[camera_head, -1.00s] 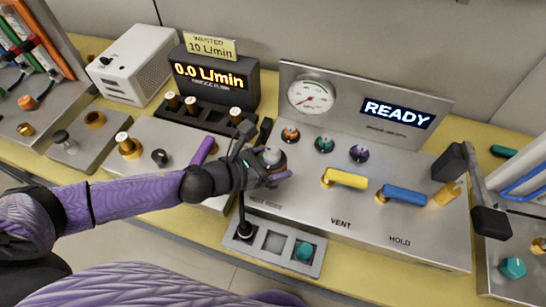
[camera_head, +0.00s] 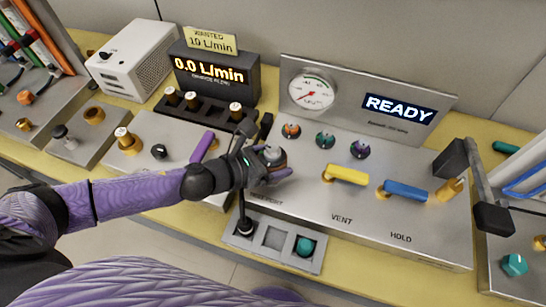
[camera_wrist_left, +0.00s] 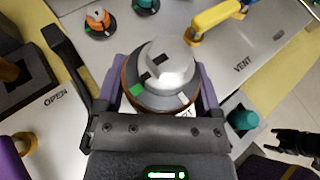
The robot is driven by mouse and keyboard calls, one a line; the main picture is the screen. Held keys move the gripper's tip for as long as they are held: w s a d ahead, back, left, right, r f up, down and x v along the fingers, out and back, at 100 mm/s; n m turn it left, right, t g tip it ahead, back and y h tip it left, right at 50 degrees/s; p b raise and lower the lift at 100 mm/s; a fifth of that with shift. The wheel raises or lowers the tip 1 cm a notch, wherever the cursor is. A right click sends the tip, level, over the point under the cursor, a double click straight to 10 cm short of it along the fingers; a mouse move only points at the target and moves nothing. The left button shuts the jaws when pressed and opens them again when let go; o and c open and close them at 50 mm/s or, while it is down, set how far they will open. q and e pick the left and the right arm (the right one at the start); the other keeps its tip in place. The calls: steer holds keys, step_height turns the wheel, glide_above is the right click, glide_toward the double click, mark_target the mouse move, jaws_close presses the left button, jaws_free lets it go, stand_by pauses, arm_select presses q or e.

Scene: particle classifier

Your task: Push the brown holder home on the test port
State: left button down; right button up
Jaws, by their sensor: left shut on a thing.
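The brown holder (camera_wrist_left: 126,82) shows in the left wrist view as a brown rim around a round grey body with a silver top. Its silver and grey top also shows in the head view (camera_head: 272,155), at the left end of the large steel panel (camera_head: 370,225). My left gripper (camera_head: 268,168) is shut on it, with one purple finger on each side in the left wrist view (camera_wrist_left: 160,88). The hand hides the test port, so I cannot tell how deep the holder sits. A black hand, apparently my right gripper (camera_wrist_left: 292,142), is far off at the right edge of the wrist view.
A yellow lever (camera_head: 346,177) and a blue lever (camera_head: 404,195) stand right of the holder. Orange, teal and purple fittings (camera_head: 324,141) sit behind it. A small tray (camera_head: 273,238) is in front. The display (camera_head: 398,109) reads READY; the flow meter (camera_head: 210,75) reads 0.0 L/min.

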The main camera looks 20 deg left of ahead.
mark_target(273, 170)
arm_select(q)
steer(key=shift+p, duration=0.3)
stand_by(0.7)
steer(key=shift+f+b, duration=1.5)
steer(key=shift+f, duration=0.25)
jaws_free()
steer(key=v, duration=0.8)
steer(key=shift+s+a+b, duration=0.2)
steer(key=shift+s+b, duration=0.1)
steer(key=shift+b, duration=0.05)
steer(key=shift+s+a+r, duration=0.35)
steer(key=shift+s+a, duration=0.05)
